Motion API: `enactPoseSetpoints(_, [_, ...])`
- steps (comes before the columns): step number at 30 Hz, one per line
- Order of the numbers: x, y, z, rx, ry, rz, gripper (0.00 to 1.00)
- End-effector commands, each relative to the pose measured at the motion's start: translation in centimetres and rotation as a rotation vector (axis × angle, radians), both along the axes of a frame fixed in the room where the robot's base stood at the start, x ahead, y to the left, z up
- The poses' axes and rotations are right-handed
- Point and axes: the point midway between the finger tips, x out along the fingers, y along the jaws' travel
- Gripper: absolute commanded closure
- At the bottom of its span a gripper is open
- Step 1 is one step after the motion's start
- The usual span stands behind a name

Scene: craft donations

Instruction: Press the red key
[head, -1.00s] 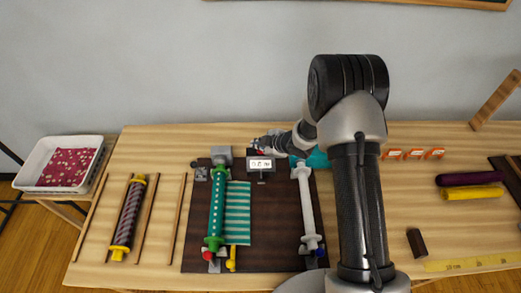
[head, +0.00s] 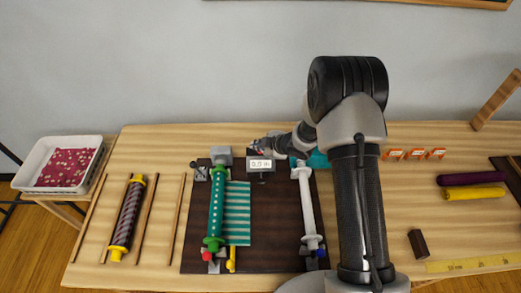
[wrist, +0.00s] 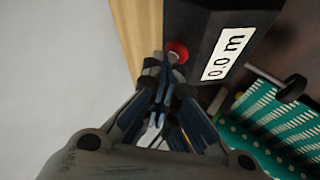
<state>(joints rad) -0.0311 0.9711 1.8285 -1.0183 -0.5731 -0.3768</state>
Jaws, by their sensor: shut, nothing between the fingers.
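The red key (wrist: 177,50) is a small round button on a dark counter box (wrist: 203,25) in the wrist view. The box's white display (wrist: 227,54) reads 0.0 m; the box also shows in the head view (head: 261,176). My gripper (wrist: 166,68) is shut and empty, its fingertips right at the key's near edge and partly covering it. They look to be touching it or very close. In the head view my gripper (head: 260,147) is just behind the box, small and partly hidden.
A dark board (head: 275,222) carries a green roller (head: 216,208), striped teal fabric (head: 237,212) and a white roller (head: 307,208). A patterned roll (head: 127,217) lies left between wooden strips. Purple (head: 472,179) and yellow (head: 473,193) rolls lie right.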

Motion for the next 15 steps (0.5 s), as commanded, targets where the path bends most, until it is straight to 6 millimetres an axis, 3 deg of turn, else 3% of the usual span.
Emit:
enactPoseSetpoints(8, [-0.1, 0.0, 0.2, 0.000, 0.002, -0.001, 1.00])
enactPoseSetpoints(15, [0.0, 0.0, 1.5, -0.001, 0.001, 0.000, 1.00])
